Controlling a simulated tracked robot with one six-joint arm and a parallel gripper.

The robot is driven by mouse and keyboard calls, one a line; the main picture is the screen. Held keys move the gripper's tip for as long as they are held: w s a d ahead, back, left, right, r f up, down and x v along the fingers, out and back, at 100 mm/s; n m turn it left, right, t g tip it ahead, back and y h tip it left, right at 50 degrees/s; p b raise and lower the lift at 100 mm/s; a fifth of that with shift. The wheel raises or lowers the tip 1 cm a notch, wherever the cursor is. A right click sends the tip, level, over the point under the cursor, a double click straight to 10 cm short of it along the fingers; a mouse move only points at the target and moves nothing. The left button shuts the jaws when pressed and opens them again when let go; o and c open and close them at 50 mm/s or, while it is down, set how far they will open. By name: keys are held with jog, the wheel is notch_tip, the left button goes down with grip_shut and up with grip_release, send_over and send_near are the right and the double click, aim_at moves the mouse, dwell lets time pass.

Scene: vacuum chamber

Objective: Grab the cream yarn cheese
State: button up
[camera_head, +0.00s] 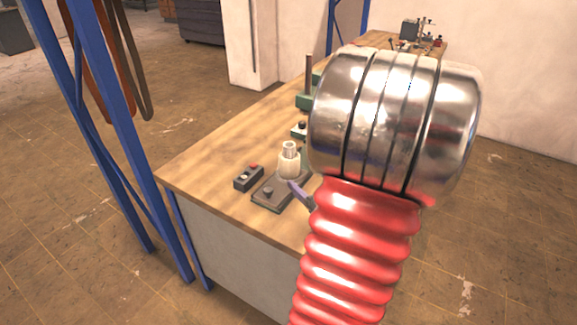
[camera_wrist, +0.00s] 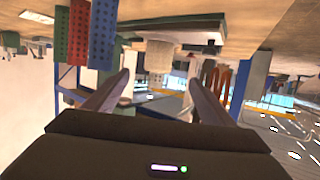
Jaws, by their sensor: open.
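The cream yarn cheese (camera_head: 289,166) stands upright on a dark base plate (camera_head: 268,200) near the front end of the wooden table, with a pale tube sticking out of its top. In the wrist view, which is upside down, the yarn cheese (camera_wrist: 158,56) appears in the gap between my fingers, seemingly beyond their tips. My gripper (camera_wrist: 159,79) is open and empty there. In the head view one finger of my gripper (camera_head: 301,194) shows just right of the cheese, low beside it. My arm hides the rest of the gripper.
A small dark control box (camera_head: 248,178) with a red button sits left of the plate. Green-based equipment (camera_head: 308,100) stands farther back. A blue rack post (camera_head: 110,120) rises left of the table (camera_head: 210,165). Perforated red (camera_wrist: 78,42) and blue (camera_wrist: 103,32) cylinders show in the wrist view.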

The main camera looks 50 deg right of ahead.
aim_at(294, 166)
jog(key=shift+w, duration=0.1)
jog(key=x, duration=0.8)
jog(key=shift+w+d+f, duration=0.1)
jog(key=shift+w, duration=0.05)
jog(key=shift+x, duration=2.6)
jog(key=shift+d, duration=0.2)
jog(key=shift+c, duration=0.6)
jog(key=c, duration=1.1)
jog(key=shift+c, duration=0.2)
